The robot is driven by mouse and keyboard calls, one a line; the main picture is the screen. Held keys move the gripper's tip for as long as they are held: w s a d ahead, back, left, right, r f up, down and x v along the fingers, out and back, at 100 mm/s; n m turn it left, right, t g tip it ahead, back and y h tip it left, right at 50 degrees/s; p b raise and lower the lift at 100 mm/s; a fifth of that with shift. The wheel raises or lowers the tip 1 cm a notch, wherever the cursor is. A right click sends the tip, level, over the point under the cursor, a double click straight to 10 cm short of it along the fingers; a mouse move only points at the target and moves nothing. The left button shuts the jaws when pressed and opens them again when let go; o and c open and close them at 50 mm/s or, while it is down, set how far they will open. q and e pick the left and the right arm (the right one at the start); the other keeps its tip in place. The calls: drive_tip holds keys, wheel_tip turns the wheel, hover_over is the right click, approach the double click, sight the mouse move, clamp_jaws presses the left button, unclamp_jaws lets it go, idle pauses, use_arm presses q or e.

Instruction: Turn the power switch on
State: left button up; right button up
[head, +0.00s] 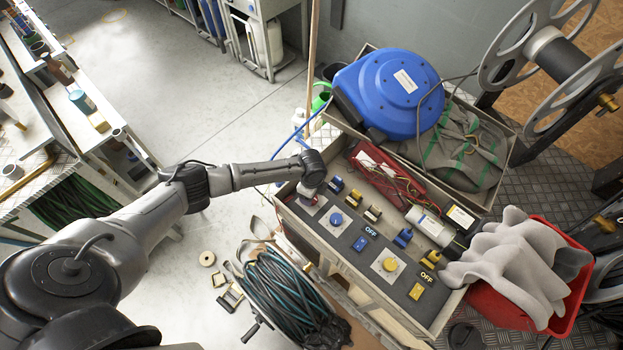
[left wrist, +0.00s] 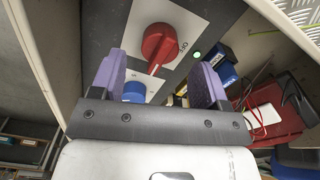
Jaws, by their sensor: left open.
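A control panel (head: 325,240) on a bench top carries rotary knobs, small switches and OFF labels. A red rotary knob (left wrist: 160,43) shows on a white plate beside the word OFF in the left wrist view, with a small lit green lamp (left wrist: 196,54) to its right. In the head view my gripper mostly covers that knob. My left gripper (left wrist: 157,70) is open, its two purple fingers apart with the red knob just ahead between them; contact cannot be told. A blue knob (head: 336,219) and a yellow knob (head: 390,264) sit further along the panel. My right gripper is not in view.
A blue hose reel (head: 387,92) and red cables (head: 383,175) lie behind the panel. A red bin (head: 560,315) with grey cloth (head: 515,265) stands at right. A coiled dark hose (head: 285,295) lies in front of the bench. Open floor (head: 215,100) is at left.

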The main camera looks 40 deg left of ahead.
use_arm(q)
wheel_tip(320, 180, up, 10)
drive_tip(key=p, duration=0.1)
drive_tip(key=shift+r, duration=0.15)
idle(0.7)
